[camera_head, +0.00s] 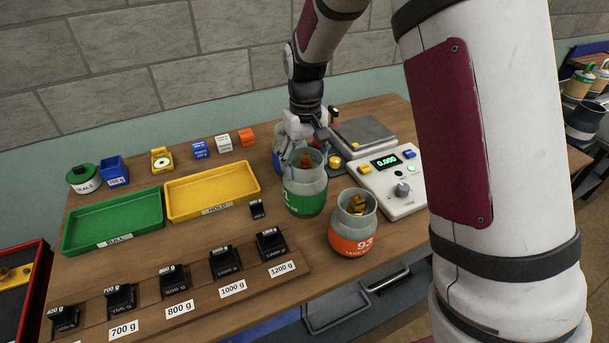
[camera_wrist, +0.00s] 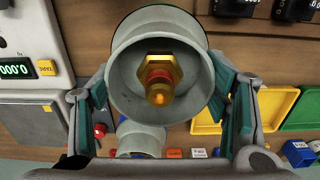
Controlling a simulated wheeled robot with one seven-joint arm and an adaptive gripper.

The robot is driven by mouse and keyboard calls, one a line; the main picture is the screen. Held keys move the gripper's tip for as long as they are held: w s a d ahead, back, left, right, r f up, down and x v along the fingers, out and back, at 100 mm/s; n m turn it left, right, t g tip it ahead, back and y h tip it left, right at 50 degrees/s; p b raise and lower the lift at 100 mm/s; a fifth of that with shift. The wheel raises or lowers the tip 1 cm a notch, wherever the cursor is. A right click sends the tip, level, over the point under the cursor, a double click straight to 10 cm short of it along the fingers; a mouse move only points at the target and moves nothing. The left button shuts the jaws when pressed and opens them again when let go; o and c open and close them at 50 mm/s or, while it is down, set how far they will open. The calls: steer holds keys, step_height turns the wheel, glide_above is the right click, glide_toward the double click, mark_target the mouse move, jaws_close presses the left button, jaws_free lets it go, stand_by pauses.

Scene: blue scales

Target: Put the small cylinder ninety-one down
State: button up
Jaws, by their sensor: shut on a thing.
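The small cylinder ninety-one (camera_head: 305,196) is grey with a green band, and its label is only partly readable, ending in a 1. It stands upright near the middle of the bench. My gripper (camera_head: 308,138) comes down on it from behind and is shut on its upper part. In the wrist view my gripper (camera_wrist: 163,100) has one finger on each side of the grey collar (camera_wrist: 120,60), with a brass valve inside. I cannot tell whether its base touches the wood.
An orange-banded cylinder 93 (camera_head: 352,232) stands close at front right. A blue cylinder (camera_head: 278,150) is partly hidden behind. The scale (camera_head: 395,182) reads 0.000 at right, its plate (camera_head: 366,135) empty. Green (camera_head: 112,222) and yellow trays (camera_head: 212,190) lie left; black weights (camera_head: 228,262) line the front.

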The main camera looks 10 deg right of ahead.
steer(key=shift+f+p, duration=0.35)
steer(key=shift+f, duration=1.9)
steer(key=o, duration=1.9)
steer(key=shift+f, duration=0.15)
steer(key=shift+o, duration=0.2)
